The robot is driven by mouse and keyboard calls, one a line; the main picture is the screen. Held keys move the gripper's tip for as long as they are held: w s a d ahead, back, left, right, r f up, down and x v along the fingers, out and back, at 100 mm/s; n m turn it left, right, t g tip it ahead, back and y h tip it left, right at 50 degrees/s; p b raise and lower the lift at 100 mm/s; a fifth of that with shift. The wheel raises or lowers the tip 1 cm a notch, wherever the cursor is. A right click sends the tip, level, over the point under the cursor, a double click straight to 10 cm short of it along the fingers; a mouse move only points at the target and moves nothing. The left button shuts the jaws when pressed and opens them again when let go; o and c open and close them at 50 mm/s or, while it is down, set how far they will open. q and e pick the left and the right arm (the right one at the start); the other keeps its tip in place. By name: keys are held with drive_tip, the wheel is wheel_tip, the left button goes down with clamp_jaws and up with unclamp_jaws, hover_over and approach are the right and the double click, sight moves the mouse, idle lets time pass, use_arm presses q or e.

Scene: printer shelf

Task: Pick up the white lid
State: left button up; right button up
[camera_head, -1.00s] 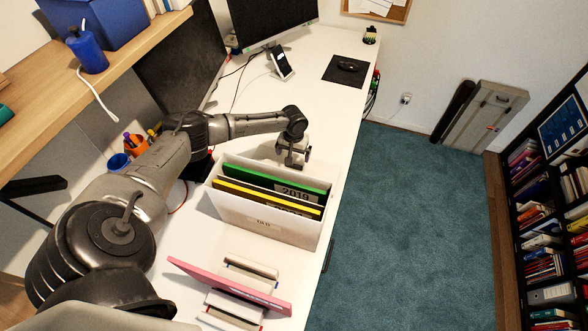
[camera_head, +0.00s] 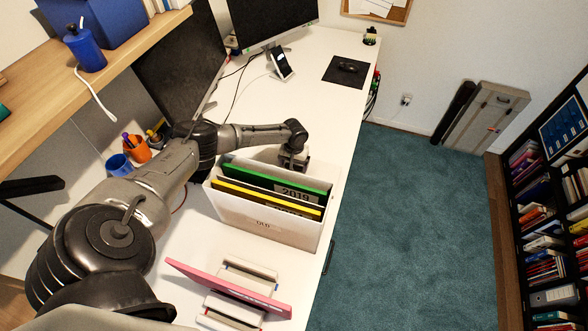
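I cannot make out a white lid clearly. A pale, flat patch (camera_head: 266,155) shows on the desk just behind the white box, but I cannot tell whether it is the lid. My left gripper (camera_head: 293,163) points down just behind the box's back right corner. Its fingertips are largely hidden by the box and folders, so its opening and any contact do not show. My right gripper is not in view.
A pink folder (camera_head: 225,287) leans over pale holders (camera_head: 247,277) in front of the box. A phone on a stand (camera_head: 281,64), a monitor and a mouse pad (camera_head: 344,71) stand farther back. Blue and orange cups (camera_head: 136,148) are at left. The desk's middle back is clear.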

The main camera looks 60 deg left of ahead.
use_arm(q)
drive_tip(key=c, duration=0.7)
drive_tip(key=shift+o, duration=0.2)
drive_tip(key=shift+r, duration=0.1)
